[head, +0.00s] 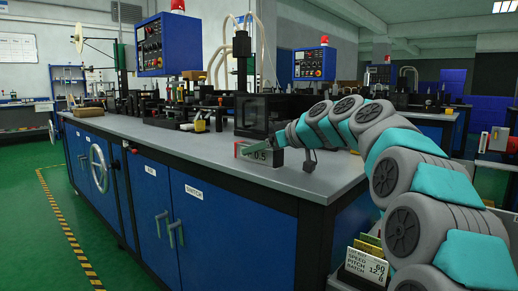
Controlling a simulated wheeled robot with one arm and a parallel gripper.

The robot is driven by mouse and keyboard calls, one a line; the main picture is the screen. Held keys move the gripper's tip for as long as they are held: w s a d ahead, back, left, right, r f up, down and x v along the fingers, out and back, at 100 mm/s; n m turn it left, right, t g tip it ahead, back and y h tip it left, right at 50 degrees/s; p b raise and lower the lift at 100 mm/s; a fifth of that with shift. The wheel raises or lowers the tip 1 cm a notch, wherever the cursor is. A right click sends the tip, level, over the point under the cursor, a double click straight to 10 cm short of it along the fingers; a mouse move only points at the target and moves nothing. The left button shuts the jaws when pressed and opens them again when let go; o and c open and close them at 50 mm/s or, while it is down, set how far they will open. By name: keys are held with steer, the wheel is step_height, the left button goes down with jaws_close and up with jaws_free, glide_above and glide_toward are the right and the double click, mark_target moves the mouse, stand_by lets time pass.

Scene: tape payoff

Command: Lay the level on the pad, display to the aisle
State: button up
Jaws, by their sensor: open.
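The gripper is open; whether a finger touches the level cannot be told. Part of the level is hidden behind the finger. I cannot make out a separate pad.
A dark machine box (262,115) stands just behind the level. Yellow-marked fittings (199,125) and other machinery line the back of the bench. A blue control panel (163,44) rises above. Cards (367,262) stand at lower right. The bench top left of the level is clear.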

steer(key=shift+r, duration=0.25)
steer(key=v, duration=1.2)
stand_by(0.9)
